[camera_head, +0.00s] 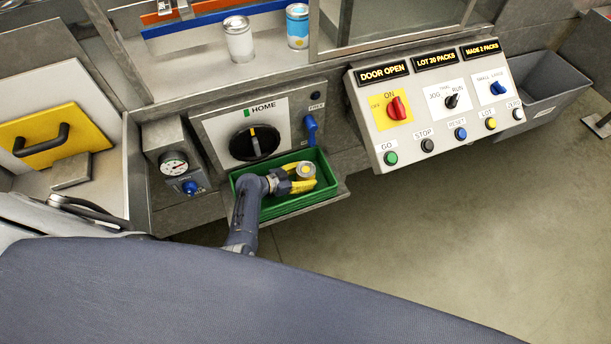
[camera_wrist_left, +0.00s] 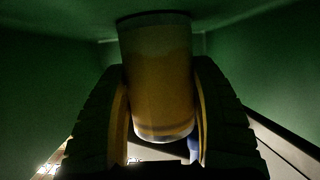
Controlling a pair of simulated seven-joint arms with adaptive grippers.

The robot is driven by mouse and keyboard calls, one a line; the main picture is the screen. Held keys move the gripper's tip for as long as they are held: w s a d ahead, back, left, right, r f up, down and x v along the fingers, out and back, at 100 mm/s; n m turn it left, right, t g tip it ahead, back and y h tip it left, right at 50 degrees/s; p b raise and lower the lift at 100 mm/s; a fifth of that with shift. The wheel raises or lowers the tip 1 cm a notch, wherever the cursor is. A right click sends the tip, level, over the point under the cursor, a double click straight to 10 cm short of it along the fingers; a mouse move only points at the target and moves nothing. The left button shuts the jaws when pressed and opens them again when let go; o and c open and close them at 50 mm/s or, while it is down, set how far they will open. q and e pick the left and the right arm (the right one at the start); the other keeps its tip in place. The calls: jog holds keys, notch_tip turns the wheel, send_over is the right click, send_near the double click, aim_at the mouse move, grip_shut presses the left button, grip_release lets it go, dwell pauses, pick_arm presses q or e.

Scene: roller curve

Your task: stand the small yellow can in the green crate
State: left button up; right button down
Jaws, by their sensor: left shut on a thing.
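The green crate (camera_head: 322,193) sits on a small shelf below the machine front in the head view. My left gripper (camera_head: 302,180) reaches into it, its yellow-padded fingers shut on the small yellow can (camera_head: 306,170). The can's round top faces up and it looks about upright. In the left wrist view the can (camera_wrist_left: 158,80) stands between the two fingers (camera_wrist_left: 160,120), with the dark green crate walls (camera_wrist_left: 50,85) around it. Whether the can's base touches the crate floor cannot be told. My right gripper is in neither view.
A black dial (camera_head: 255,143) marked HOME and a blue handle (camera_head: 310,125) are just behind the crate. A gauge (camera_head: 174,164) stands to the left. The control panel (camera_head: 435,105) is to the right. Two cans (camera_head: 239,40) stand behind. Open floor lies at right.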

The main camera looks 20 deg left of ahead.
aim_at(298, 177)
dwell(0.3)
pick_arm(q)
jog(key=o, duration=1.3)
jog(key=shift+f, duration=0.1)
jog(key=shift+v, duration=3.85)
jog(key=shift+w, duration=0.15)
